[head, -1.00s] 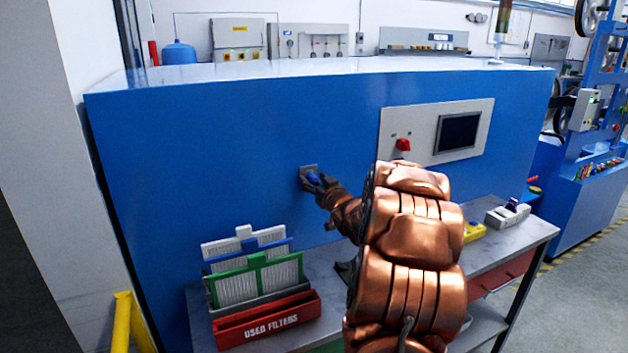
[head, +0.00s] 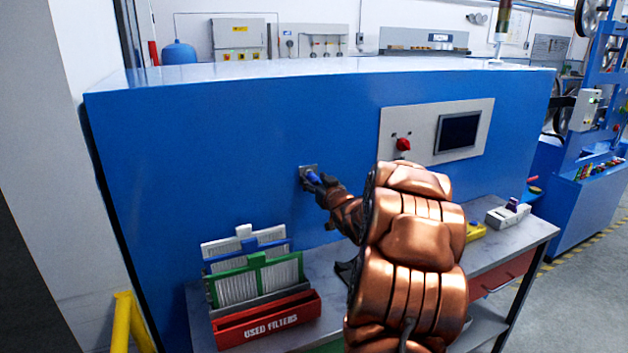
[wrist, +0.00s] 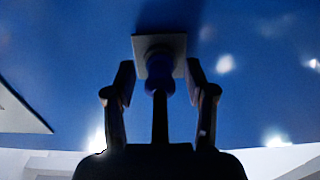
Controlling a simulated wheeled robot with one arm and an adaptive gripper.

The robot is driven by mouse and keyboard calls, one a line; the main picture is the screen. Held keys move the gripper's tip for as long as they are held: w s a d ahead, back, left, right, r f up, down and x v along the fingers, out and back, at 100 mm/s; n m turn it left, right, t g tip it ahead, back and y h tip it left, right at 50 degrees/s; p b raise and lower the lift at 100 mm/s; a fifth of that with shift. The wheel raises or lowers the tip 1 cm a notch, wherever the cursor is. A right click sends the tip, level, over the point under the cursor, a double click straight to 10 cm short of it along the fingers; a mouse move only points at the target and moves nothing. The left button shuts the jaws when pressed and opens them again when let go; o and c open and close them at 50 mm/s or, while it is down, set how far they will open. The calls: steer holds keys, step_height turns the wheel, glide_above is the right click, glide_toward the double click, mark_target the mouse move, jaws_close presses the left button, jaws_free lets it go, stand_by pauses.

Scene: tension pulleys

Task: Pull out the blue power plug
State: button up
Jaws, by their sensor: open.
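The blue power plug (head: 314,179) sits at a small grey socket plate (head: 306,169) on the front of the blue machine. In the wrist view the plug (wrist: 159,82) is in front of the grey plate (wrist: 149,45). My gripper (head: 323,186) is at the plug, with its fingers close to the panel. In the wrist view my gripper (wrist: 160,85) is open, with one finger on each side of the plug and a visible gap to both. The gripper partly hides the plug in the head view.
A red used-filters box (head: 265,319) with white filters stands on the grey bench (head: 375,285) below left. A control panel with a red knob (head: 403,144) and a screen is at the right. A yellow box (head: 476,231) and a grey device (head: 505,215) lie on the bench.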

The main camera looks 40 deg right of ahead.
mark_target(317, 182)
jaws_close()
stand_by(0.6)
steer(key=shift+s, duration=0.15)
steer(key=shift+b+v, duration=0.6)
steer(key=shift+v, duration=2.3)
